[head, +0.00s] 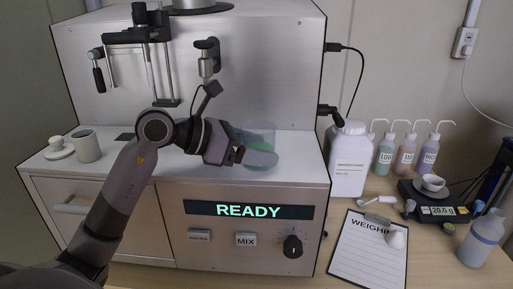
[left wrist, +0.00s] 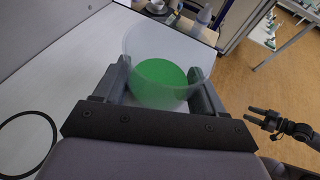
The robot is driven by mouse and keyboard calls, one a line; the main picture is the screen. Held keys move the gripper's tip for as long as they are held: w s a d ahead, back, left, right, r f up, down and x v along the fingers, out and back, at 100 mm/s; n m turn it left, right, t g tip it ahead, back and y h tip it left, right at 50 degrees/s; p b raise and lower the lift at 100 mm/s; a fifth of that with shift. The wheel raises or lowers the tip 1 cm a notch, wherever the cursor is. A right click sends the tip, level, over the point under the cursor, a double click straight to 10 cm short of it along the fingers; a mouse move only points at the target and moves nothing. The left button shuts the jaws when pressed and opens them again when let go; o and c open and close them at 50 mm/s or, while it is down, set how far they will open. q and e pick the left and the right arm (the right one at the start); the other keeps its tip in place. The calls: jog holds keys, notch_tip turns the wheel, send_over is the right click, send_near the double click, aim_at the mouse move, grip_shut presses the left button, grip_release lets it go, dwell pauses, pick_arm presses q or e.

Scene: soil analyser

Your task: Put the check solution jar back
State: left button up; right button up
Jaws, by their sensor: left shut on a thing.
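A clear jar with green contents (head: 260,136) is in my left gripper (head: 243,152), above the right part of the analyser's white ledge (head: 200,172). In the left wrist view, the jar (left wrist: 168,75) stands between the two fingers of the left gripper (left wrist: 160,88), which press on its sides. Its top is open and no label shows. In the head view the gripper hides part of its near side; I cannot tell whether its base touches the ledge. My right gripper (left wrist: 262,117) shows only in the left wrist view, over the floor, fingers apart and empty.
A grey cup (head: 87,146) and a small white pot (head: 60,149) stand on the ledge's left. A black ring (left wrist: 28,143) marks the white surface. Right of the analyser are a white bottle (head: 348,165), several wash bottles, a scale (head: 428,203) and a clipboard (head: 365,255).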

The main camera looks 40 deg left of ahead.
pick_arm(q)
jog(key=shift+f, duration=0.15)
jog(key=o, duration=1.2)
jog(key=shift+s+a+r, duration=0.1)
jog(key=shift+r, duration=0.15)
jog(key=b+v, duration=0.2)
jog(key=v, duration=0.8)
jog(key=shift+s+a+b, duration=0.1)
jog(key=shift+s+b, duration=0.15)
jog(key=shift+b, duration=0.15)
jog(key=shift+s+a+r, duration=0.3)
jog(key=shift+s+r, duration=0.05)
jog(key=shift+s, duration=0.1)
